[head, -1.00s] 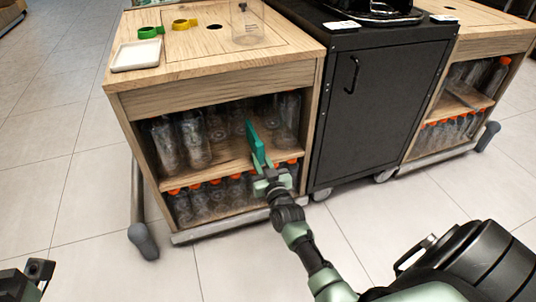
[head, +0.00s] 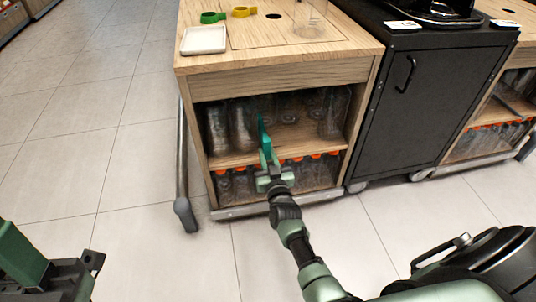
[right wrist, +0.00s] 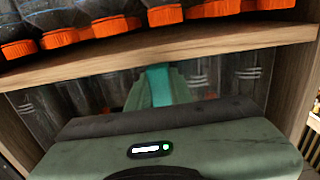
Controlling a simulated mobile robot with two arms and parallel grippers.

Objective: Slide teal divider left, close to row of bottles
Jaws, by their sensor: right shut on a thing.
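The teal divider (head: 265,141) stands upright on the upper shelf (head: 300,138) of the wooden cart, just right of the clear bottles (head: 240,125) at the shelf's left side. It looks very close to them; I cannot tell whether they touch. My right gripper (head: 270,170) is shut on the divider's near end at the shelf's front edge.
Orange-capped bottles (head: 240,182) fill the lower shelf beneath my right gripper. More clear bottles (head: 335,112) stand at the upper shelf's right end, with bare shelf between. A white tray (head: 204,40) sits on the cart top. A black cabinet (head: 430,95) adjoins on the right.

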